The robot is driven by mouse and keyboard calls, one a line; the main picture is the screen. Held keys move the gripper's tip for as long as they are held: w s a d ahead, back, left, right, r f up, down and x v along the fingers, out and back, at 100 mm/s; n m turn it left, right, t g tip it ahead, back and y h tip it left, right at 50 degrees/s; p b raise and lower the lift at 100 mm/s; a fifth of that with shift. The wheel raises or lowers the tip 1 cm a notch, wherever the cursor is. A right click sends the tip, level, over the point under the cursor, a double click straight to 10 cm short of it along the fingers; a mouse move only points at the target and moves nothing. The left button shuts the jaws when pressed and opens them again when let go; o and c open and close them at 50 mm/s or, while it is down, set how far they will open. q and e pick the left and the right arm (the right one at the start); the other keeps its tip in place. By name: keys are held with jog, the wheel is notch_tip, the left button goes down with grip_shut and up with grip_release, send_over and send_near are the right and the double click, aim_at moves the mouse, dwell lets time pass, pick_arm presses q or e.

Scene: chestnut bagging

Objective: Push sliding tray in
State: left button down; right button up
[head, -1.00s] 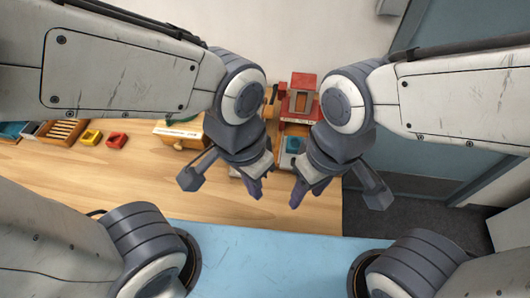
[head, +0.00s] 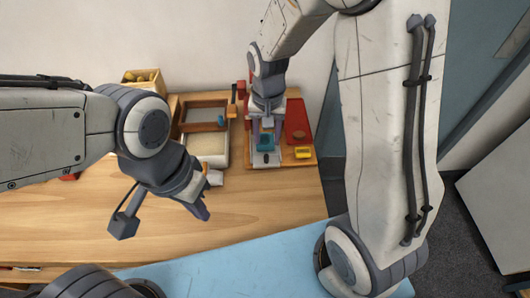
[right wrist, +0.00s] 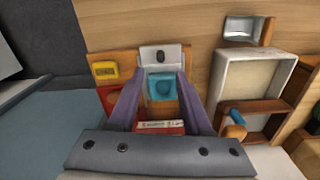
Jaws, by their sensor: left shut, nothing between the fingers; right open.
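The sliding tray, a light grey plate with a dark knob (head: 265,160), sticks out of the red and wooden station, with a teal square holder (head: 265,143) on it. In the right wrist view the tray's knob end (right wrist: 160,54) and the teal holder (right wrist: 162,88) lie between and beyond my fingers. My right gripper (head: 265,148) is open over the tray, one finger on each side of the teal holder; it also shows in the right wrist view (right wrist: 162,78). I cannot tell whether the fingers touch it. My left gripper (head: 203,208) is shut and empty, left of the station.
A wood-framed cream tray (head: 208,148) stands left of the station, with a small white box (head: 215,178) at its front. A yellow piece (head: 303,153) and a red panel (head: 298,122) lie to the right. A filled wooden box (head: 143,80) stands behind.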

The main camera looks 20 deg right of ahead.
aim_at(266, 155)
notch_tip(266, 155, down, 8)
jog(key=shift+c, duration=0.3)
grip_shut()
jog(key=shift+w, duration=0.1)
dwell(1.3)
